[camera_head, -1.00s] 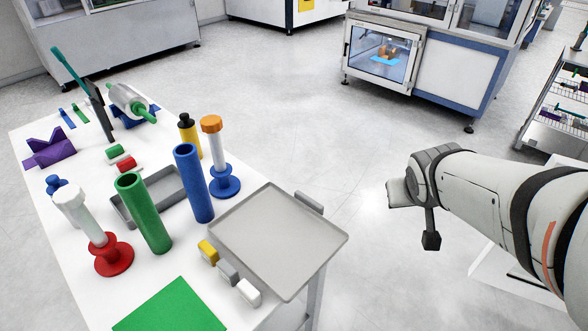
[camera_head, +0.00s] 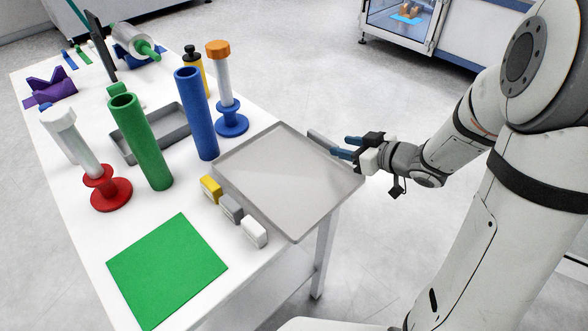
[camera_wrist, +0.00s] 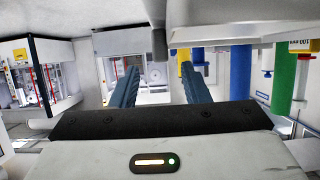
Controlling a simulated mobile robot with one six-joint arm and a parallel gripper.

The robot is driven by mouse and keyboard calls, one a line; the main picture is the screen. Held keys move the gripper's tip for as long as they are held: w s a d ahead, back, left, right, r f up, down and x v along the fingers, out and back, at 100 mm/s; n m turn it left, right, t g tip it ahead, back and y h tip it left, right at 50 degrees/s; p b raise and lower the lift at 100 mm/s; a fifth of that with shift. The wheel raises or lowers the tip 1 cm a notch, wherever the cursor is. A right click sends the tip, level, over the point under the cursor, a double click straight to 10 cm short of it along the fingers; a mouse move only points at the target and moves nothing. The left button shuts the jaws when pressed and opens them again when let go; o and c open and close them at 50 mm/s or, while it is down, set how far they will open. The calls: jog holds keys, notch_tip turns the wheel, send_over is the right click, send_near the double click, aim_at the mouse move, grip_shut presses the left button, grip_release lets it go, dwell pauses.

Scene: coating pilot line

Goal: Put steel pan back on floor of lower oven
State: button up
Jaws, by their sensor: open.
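The steel pan (camera_head: 288,185) is a flat, shallow grey tray with a low rim. It lies on the near right part of the white table, its right corner jutting past the table edge. A grey bar-like handle (camera_head: 324,143) stands at its far right side. My gripper (camera_head: 341,147) is open, its two blue fingers pointing left just beside the handle, with nothing seen held. In the wrist view, the fingers (camera_wrist: 158,75) are spread apart, and a pale grey surface, probably the pan (camera_wrist: 235,28), crosses the top. I cannot make out the lower oven for certain.
Yellow, grey and white blocks (camera_head: 231,208) sit along the pan's near left edge. Blue (camera_head: 195,115) and green (camera_head: 141,140) tubes stand behind it. A glass-doored cabinet (camera_head: 400,22) stands at the back right. The floor between is clear.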

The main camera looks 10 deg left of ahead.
aim_at(331, 142)
jog(key=x, duration=0.5)
jog(key=shift+w+a+b, duration=0.2)
jog(key=shift+a+b, duration=0.15)
grip_shut()
